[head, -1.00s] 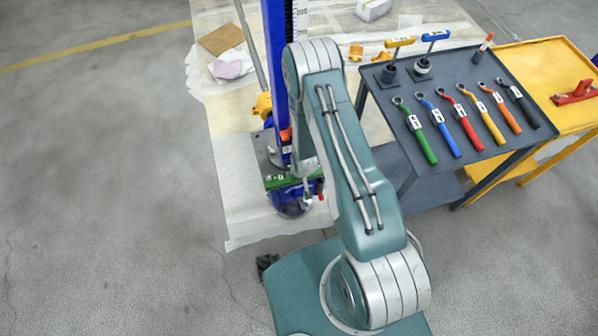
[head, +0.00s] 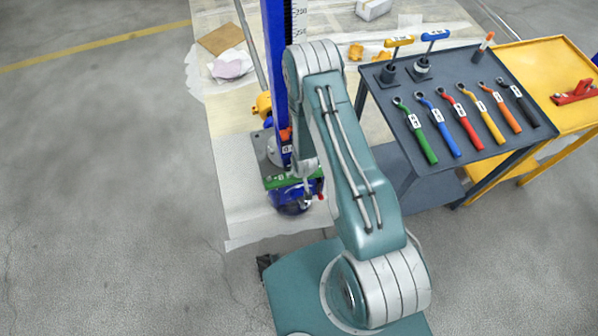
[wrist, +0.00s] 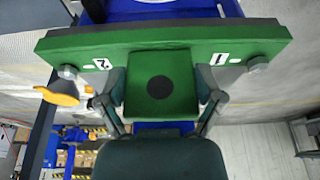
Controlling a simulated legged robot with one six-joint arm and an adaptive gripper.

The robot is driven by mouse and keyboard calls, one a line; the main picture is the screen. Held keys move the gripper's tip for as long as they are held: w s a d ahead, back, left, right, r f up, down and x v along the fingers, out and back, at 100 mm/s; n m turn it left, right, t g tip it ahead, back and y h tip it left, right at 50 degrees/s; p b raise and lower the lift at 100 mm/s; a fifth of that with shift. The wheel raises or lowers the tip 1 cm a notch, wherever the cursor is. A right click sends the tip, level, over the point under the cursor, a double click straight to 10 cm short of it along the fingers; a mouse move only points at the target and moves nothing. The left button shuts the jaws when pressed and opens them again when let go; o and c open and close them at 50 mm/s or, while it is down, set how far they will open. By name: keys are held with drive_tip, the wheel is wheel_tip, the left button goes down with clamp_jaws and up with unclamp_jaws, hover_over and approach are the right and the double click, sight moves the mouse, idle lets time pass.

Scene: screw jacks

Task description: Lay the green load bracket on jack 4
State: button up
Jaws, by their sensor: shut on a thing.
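The green load bracket (wrist: 163,49) spans the upper part of the wrist view, a wide bar marked 2 and 1 with a green block and dark disc in the middle. My gripper (wrist: 160,92) is shut on that block, one finger on each side. In the head view the bracket (head: 278,181) shows as a short green strip, partly hidden by my arm. A blue round part (head: 289,198) lies just below it in the picture. I cannot tell whether the bracket rests on anything, nor which jack is number 4.
A tall blue column (head: 274,60) with a scale stands by the bracket on a pale-covered surface (head: 235,190). A dark cart (head: 450,100) to the right holds several coloured wrenches, with a yellow cart (head: 550,60) beyond. The floor at left is clear.

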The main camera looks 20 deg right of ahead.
drive_tip(key=shift+f, duration=0.7)
drive_tip(key=o, duration=1.1)
drive_tip(key=shift+c, duration=0.2)
drive_tip(key=shift+r, duration=0.1)
drive_tip(key=v, duration=1.1)
drive_tip(key=shift+r, duration=0.3)
drive_tip(key=shift+s, duration=0.15)
